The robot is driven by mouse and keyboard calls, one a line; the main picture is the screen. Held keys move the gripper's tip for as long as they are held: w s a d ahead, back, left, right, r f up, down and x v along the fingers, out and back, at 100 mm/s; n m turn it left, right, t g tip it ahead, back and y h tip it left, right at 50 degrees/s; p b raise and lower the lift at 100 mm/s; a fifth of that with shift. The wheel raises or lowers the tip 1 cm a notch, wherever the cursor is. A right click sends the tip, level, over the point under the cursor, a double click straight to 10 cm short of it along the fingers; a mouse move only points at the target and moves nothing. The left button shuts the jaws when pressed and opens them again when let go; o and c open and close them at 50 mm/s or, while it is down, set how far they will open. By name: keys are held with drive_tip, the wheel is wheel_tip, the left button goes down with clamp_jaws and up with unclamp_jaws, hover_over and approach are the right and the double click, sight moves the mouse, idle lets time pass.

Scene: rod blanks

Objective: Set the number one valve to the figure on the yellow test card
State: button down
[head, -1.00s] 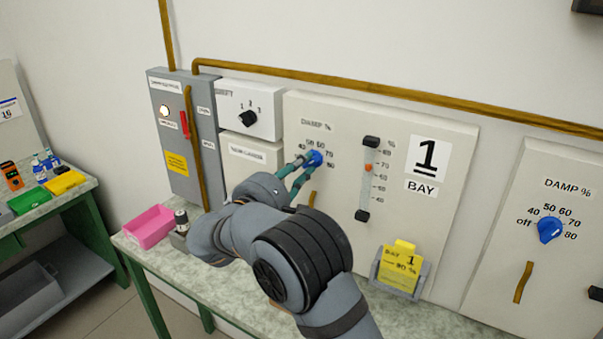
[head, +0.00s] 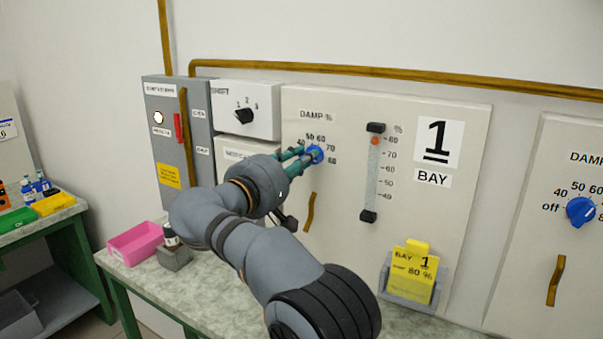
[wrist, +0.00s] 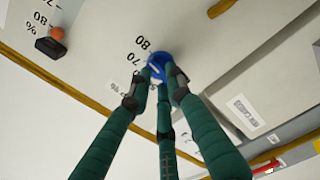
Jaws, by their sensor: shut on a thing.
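The blue damper knob (head: 317,153) is on the bay 1 panel, under the label "DAMP %", with figures from 40 to 80 around it. My gripper (head: 304,157) is shut on it with its green fingers. The wrist view shows the fingers around the blue knob (wrist: 158,62), partly hiding it; I cannot tell exactly where its pointer is. The yellow test card (head: 414,272) stands in a grey holder at the lower right and reads "BAY 1" and "80 %". The orange ball (head: 375,141) in the upright gauge (head: 371,175) stands level with its 80 mark.
A second panel with a similar blue knob (head: 580,211) is on the right. A small switch box (head: 245,108) and a grey cabinet (head: 170,130) are on the left. A pink tray (head: 135,243) lies on the bench. An ochre handle (head: 309,212) is below the knob.

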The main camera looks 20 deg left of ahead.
drive_tip(key=shift+m+b, duration=0.4)
drive_tip(key=shift+m, duration=0.1)
drive_tip(key=c, duration=1.6)
unclamp_jaws()
drive_tip(key=shift+s, duration=0.1)
drive_tip(key=v, duration=1.2)
drive_tip(key=shift+d+r, duration=0.1)
